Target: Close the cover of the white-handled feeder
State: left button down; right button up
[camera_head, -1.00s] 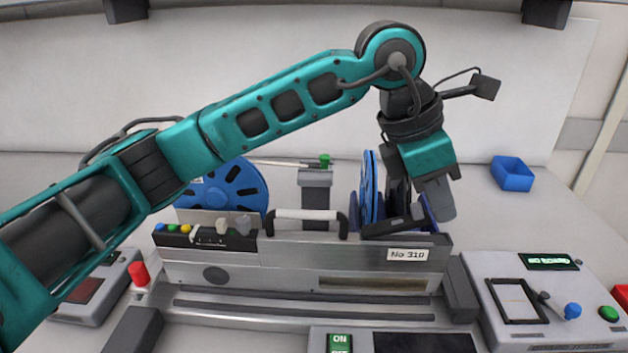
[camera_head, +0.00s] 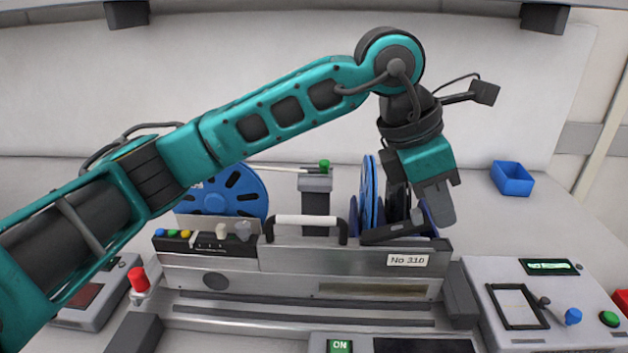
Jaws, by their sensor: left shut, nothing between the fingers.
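The white-handled feeder (camera_head: 300,262) stands across the middle of the bench. It is a grey metal unit with a white grip (camera_head: 306,221) on black mounts and a "No 310" label. A dark flap that looks like its cover (camera_head: 392,234) lies at a slight tilt on the top right, rising to the right. My left gripper (camera_head: 440,216) points down just above the feeder's right end, close to the flap, shut and empty. Whether it touches the flap is unclear. My right gripper is not in view.
Blue reels (camera_head: 222,196) stand behind the feeder. A blue bin (camera_head: 512,177) is at the back right. A control box (camera_head: 540,300) with knob and green button stands at the right. A red knob (camera_head: 139,279) is at the left.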

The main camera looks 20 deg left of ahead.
pick_arm(q)
jog(key=shift+r, duration=0.1)
jog(key=shift+r+p, duration=0.4)
jog(key=shift+r, duration=0.3)
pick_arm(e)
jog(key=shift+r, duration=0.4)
